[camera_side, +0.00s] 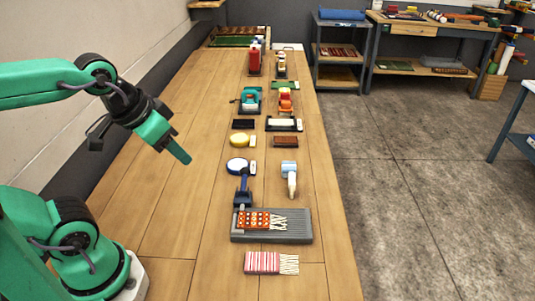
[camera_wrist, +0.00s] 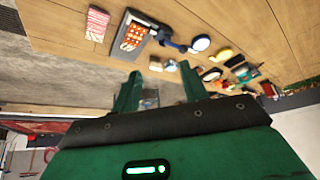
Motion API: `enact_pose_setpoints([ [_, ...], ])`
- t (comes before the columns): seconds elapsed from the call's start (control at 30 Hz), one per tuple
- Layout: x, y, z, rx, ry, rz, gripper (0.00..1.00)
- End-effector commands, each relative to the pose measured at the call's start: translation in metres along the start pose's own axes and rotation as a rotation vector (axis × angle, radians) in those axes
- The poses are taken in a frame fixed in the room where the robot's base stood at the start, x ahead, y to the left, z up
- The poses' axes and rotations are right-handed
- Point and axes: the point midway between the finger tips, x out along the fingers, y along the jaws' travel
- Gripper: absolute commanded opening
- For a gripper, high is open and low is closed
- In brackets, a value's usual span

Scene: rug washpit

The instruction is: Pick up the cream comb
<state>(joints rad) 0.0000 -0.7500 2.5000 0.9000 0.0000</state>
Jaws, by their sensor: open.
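My gripper (camera_side: 174,148) is raised over the left part of the wooden bench, left of the rows of tools. The wrist view shows its two green fingers (camera_wrist: 160,88) spread apart, with nothing held between them. I cannot single out the cream comb with certainty. A cream-topped piece with a black edge (camera_side: 283,124) lies in the right-hand row and may be it. My gripper is well away from that piece and touches nothing. In the wrist view the fingers and gripper body hide part of the bench.
A grey tray (camera_side: 300,236) holds a small patterned rug (camera_side: 256,220); a striped fringed rug (camera_side: 262,262) lies nearer. A blue round-headed tool (camera_side: 238,167), a pale blue-and-white tool (camera_side: 289,174) and a yellow sponge (camera_side: 239,140) lie beyond. The bench's left strip is clear.

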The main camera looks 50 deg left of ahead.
Motion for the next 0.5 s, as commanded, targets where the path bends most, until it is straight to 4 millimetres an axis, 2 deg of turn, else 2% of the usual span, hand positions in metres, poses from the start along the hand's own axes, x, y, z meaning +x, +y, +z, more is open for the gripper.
enact_pose_setpoints([
  [0.33, 0.0001, 0.0001, -0.0011, -0.003, -0.002, 0.0, 0.42],
  [0.5, 0.0017, 0.0008, -0.0093, -0.023, -0.017, 0.001, 0.42],
])
